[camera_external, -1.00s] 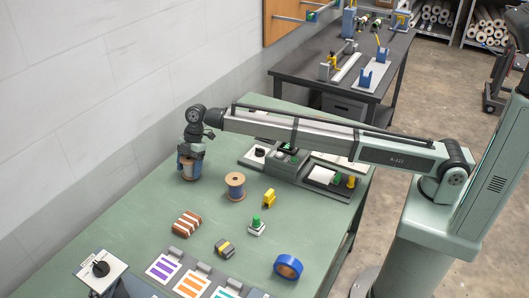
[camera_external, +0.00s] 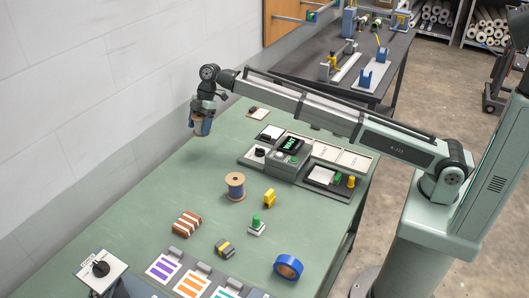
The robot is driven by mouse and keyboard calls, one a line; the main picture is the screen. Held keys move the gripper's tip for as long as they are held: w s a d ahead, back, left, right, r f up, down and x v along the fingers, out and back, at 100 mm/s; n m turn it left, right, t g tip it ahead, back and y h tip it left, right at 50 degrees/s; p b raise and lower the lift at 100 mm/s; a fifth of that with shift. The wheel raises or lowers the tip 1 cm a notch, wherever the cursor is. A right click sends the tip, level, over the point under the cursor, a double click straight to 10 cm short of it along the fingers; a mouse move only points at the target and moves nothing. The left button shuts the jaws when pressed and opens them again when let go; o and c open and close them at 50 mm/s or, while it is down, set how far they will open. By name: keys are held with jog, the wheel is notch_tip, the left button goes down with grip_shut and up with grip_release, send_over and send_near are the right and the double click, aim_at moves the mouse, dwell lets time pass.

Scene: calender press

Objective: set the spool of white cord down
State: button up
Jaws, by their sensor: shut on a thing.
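My gripper (camera_external: 201,112) is shut on a spool with tan ends (camera_external: 199,127), held in the air near the wall side of the green bench. The blue-grey fingers cover much of its sides, so I cannot make out the cord colour clearly; I take it for the spool of white cord. The held spool looks a little tilted, with clear space below it. Another tan spool (camera_external: 235,186) stands upright on the green bench (camera_external: 140,215), apart from my gripper and nearer the camera.
A yellow part (camera_external: 269,197), green-knobbed block (camera_external: 256,226), striped bundle (camera_external: 187,223) and blue tape roll (camera_external: 288,267) lie nearer. Bench around the left middle is bare; the wall (camera_external: 90,110) borders it.

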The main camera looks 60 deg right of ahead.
jog(key=shift+s+d+f+m, duration=0.65)
jog(key=shift+s+d+m, duration=0.85)
jog(key=shift+d, duration=5)
jog(key=shift+n+t, duration=0.3)
jog(key=shift+n, duration=0.2)
jog(key=f, duration=0.9)
jog(key=shift+s, duration=0.3)
jog(key=shift+f, duration=0.1)
jog(key=o, duration=1.1)
jog(key=v, duration=1.2)
jog(key=shift+s+a, duration=0.1)
jog(key=shift+a, duration=0.05)
